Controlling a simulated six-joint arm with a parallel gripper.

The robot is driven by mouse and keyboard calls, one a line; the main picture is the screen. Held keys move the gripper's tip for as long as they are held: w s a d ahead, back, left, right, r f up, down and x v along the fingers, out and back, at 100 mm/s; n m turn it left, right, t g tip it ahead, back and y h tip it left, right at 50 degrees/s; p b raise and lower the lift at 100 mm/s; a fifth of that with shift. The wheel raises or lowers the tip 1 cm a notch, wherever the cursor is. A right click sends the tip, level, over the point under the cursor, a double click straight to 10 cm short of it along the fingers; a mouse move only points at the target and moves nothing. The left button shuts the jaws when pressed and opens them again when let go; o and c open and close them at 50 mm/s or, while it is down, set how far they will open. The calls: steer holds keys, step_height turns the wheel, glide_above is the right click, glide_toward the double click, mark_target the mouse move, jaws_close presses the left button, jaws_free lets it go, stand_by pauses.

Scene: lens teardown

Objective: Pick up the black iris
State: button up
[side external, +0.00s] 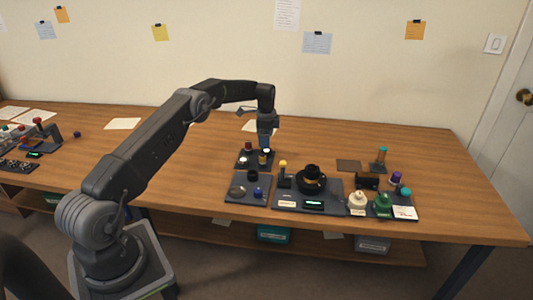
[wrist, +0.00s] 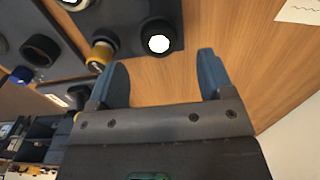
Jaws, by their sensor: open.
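My gripper (side external: 267,143) points down over the small dark tray (side external: 241,167) at the back of the bench. In the wrist view, its two blue fingers (wrist: 162,62) are apart, with only bare wood between them. A black round part with a bright white top (wrist: 158,37) sits on the tray's corner, just beyond the fingers and not touching them. A black ring (wrist: 40,51) stands on the neighbouring front tray and also shows in the side view (side external: 252,175). I cannot tell for sure which black part is the iris.
A yellow part with a dark top (wrist: 101,53) stands beside the white-topped part. A blue knob (side external: 258,193) sits on the front tray. A black lens assembly (side external: 311,179) and several bottles stand to the right. Bare wood lies behind the small tray.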

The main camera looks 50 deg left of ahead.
mark_target(267, 152)
step_height(267, 152, down, 5)
steer(key=shift+d+r, duration=0.1)
steer(key=shift+d, duration=0.05)
steer(key=c, duration=1)
